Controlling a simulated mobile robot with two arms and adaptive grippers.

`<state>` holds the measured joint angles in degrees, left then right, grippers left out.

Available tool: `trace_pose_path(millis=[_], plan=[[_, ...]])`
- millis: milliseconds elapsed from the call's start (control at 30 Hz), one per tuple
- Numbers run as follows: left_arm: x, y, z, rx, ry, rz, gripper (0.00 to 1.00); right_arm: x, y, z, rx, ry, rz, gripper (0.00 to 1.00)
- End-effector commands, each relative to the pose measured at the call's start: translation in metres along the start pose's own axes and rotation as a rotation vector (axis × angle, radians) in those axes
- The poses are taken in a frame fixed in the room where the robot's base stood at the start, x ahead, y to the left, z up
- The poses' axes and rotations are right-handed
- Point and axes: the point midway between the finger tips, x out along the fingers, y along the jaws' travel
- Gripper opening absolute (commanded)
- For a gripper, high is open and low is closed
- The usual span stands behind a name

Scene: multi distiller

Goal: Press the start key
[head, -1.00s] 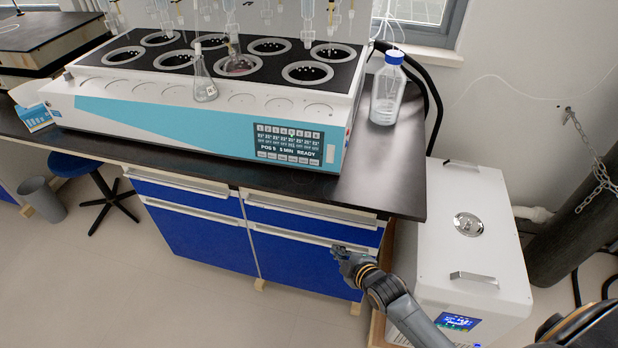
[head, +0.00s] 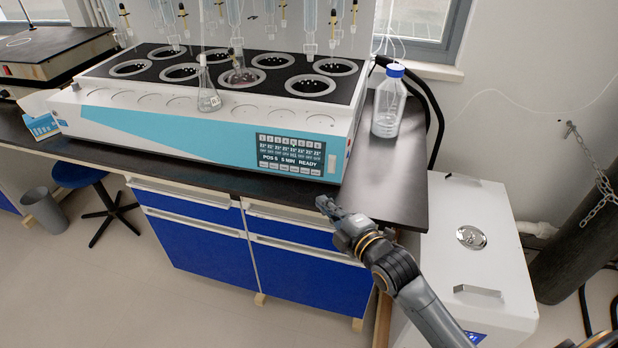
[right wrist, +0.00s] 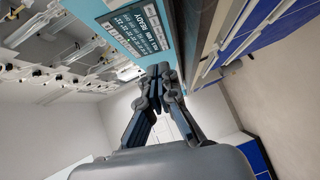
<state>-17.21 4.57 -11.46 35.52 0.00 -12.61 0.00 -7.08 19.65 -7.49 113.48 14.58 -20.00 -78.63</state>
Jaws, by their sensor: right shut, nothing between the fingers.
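The multi distiller (head: 150,125) stands on the dark bench, white with a teal front band. Its dark control panel (head: 290,155) is at the right end of the front and reads "POS 5 5 MIN READY" above a row of small keys (head: 289,170). The key labels are too small to read. My right gripper (head: 326,204) is shut and empty, just below and right of the panel, near the bench's front edge and apart from the keys. In the right wrist view the shut fingertips (right wrist: 160,70) lie close to the panel (right wrist: 138,30). My left gripper is out of view.
A bottle with a blue cap (head: 389,105) stands right of the distiller. A conical flask (head: 208,95) stands on the distiller's front ledge. The bench front edge (head: 230,187) and blue drawers (head: 200,235) lie below. A white chest unit (head: 470,205) stands at the right.

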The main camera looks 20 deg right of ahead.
Motion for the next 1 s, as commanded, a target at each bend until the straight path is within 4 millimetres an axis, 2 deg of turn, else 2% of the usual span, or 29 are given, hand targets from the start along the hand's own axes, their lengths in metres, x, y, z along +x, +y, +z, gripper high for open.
trace_pose_path(millis=[467,500,700,1000], plan=[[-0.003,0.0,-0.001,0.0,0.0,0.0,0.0,0.096,0.001,-0.001,0.004,0.001,0.001,0.0],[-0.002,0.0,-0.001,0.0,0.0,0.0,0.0,0.1,0.001,0.007,-0.001,-0.001,0.0,0.0],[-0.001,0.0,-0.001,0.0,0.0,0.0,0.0,0.116,0.0,0.023,0.001,0.0,0.0,0.0],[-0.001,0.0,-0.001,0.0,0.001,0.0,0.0,0.12,0.0,0.028,0.001,0.0,0.0,0.0]])
